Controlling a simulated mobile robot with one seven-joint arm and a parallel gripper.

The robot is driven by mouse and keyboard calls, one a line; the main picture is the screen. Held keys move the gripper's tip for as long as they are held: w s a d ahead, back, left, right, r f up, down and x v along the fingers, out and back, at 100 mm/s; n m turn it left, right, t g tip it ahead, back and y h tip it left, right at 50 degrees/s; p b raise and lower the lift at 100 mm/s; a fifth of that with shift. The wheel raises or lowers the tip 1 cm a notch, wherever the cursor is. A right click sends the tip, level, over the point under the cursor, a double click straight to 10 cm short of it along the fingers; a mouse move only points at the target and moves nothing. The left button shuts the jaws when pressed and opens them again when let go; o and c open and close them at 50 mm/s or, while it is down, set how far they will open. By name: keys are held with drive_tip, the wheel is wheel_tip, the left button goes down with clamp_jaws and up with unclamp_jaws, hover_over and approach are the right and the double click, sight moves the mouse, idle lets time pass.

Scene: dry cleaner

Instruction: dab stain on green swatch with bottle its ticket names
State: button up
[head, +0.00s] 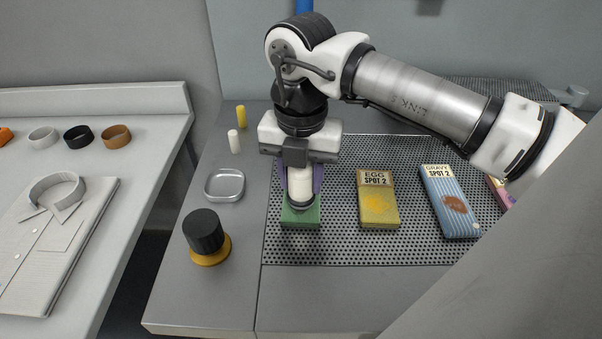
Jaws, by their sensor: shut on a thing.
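The green swatch (302,224) lies on the perforated board, left of the other swatches. My gripper (301,185), pointing down, is shut on a white bottle (301,190). The bottle is upright, with its dark lower end over the green swatch; I cannot tell if it touches. The bottle and gripper hide the swatch's ticket and any stain on it. The yellow swatch (378,210) has a ticket reading "EGG SPOT 2" and a yellow stain. The blue striped swatch (448,193) has a ticket reading "GRAVY SPOT 2" and a brown stain.
A pink swatch (497,187) is partly hidden at right. A metal dish (225,185), a black-topped yellow jar (206,237), and small white (234,141) and yellow (241,116) sticks stand left of the perforated board (340,250). A folded shirt (40,245) and rings lie on the left counter.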

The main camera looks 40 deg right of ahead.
drive_tip(key=shift+f+b, duration=0.45)
drive_tip(key=shift+b, duration=0.15)
idle(1.7)
drive_tip(key=shift+r, duration=0.1)
drive_tip(key=shift+r+p, duration=2.05)
drive_tip(key=shift+r, duration=1.45)
